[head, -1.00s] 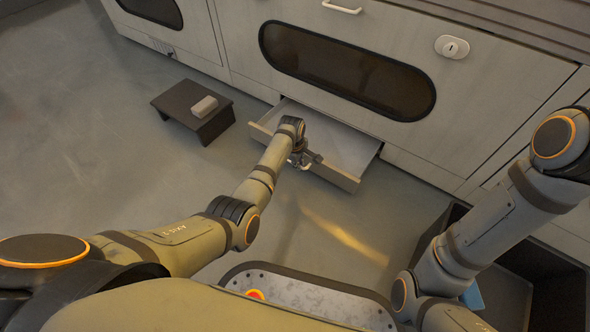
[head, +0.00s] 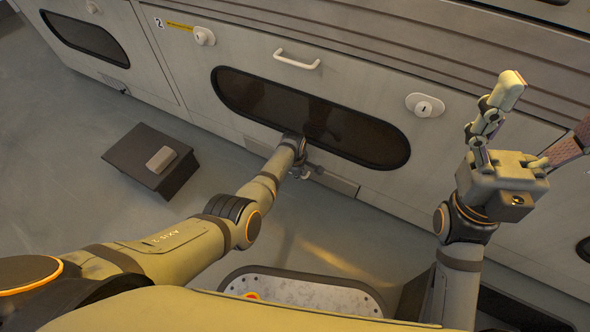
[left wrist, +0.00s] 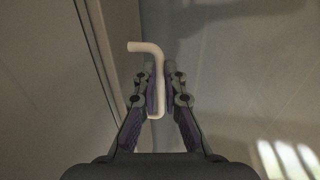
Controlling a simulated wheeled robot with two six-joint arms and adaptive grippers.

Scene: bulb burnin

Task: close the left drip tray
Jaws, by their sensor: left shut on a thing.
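The left drip tray (head: 338,183) is low in the cabinet under the dark oval window. Its front looks flush or nearly flush with the cabinet face, and no tray inside shows. My left gripper (head: 309,172) is at the tray front and hides part of it. In the left wrist view my left gripper (left wrist: 162,82) is shut on the pale bent handle (left wrist: 146,47), which runs between its fingers. My right gripper (head: 545,112) is raised at the upper right with its fingers spread and nothing between them.
The cabinet has a white bar handle (head: 297,60) and a round lock (head: 425,106). The floor before the tray is clear.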

